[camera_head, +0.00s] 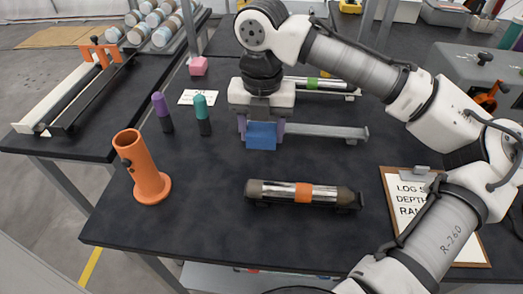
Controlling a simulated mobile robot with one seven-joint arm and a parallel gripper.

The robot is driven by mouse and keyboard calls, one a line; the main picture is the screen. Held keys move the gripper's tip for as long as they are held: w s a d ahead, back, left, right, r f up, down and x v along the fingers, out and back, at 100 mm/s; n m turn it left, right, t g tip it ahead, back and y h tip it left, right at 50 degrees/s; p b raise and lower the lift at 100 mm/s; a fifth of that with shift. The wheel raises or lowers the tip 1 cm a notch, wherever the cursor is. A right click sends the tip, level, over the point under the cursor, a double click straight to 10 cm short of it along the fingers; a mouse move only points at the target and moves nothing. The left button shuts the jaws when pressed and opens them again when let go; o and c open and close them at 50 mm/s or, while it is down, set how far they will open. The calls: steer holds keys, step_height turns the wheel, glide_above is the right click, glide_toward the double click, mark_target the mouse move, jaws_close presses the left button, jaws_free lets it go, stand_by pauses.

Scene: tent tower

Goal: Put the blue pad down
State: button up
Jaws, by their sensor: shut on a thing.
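My gripper (262,130) points down over the middle of the dark table (200,215). Its two purple-grey fingers are shut on the blue pad (261,137), a flat blue piece held between them. The pad's lower edge is close to the tabletop; I cannot tell whether it touches. Part of the pad's top is hidden by the gripper body. A grey bar-like piece (325,132) lies just right of and behind the pad.
A silver cylinder with an orange band (303,193) lies in front. An orange upright tube (142,168) stands left, near purple (162,112) and teal (203,115) markers. A pink block (198,66) and white card (200,97) lie behind. A clipboard (468,240) lies right.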

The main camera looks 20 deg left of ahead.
mark_target(262, 163)
steer(key=shift+f, duration=3.3)
steer(key=shift+f, duration=0.15)
steer(key=o, duration=0.9)
step_height(262, 163, up, 12)
steer(key=shift+r, duration=0.2)
